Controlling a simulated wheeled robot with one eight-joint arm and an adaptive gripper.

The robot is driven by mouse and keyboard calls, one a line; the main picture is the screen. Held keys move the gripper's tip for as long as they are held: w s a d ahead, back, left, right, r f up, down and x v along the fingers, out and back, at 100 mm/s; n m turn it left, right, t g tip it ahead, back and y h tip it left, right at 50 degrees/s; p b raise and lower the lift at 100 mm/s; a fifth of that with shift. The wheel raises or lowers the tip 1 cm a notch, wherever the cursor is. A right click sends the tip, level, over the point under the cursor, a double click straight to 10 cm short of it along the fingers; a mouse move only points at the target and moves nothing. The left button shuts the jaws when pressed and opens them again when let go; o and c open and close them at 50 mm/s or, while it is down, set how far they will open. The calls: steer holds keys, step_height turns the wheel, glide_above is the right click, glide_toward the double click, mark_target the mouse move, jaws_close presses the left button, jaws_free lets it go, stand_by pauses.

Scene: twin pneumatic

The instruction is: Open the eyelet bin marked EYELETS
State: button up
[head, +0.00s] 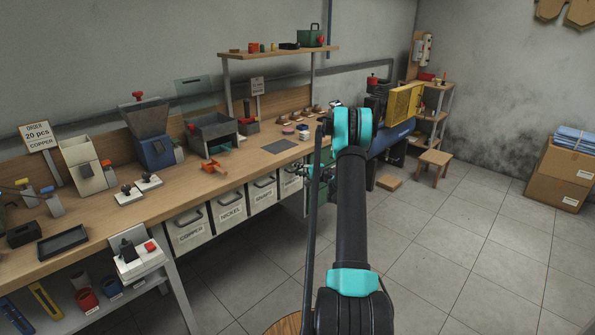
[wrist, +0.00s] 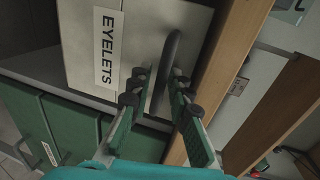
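The eyelet bin (wrist: 125,30) is a pale box with a white label reading EYELETS and a dark curved handle (wrist: 172,48) on its front. In the wrist view the bin looks turned on its side. My gripper (wrist: 160,80) is open, with its green fingers on either side of the handle. I cannot tell whether either finger touches it. In the head view, my gripper (head: 318,178) is mostly hidden by my arm, beside the last bin (head: 288,184) under the workbench. That bin's label is partly covered.
Bins marked COPPER (head: 190,235), NICKEL (head: 231,213) and SNAPS (head: 263,193) stand in the same row under the workbench (head: 190,185). A stool (head: 434,158) stands on open tiled floor.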

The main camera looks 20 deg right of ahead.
steer(key=shift+c, duration=0.3)
jaws_close()
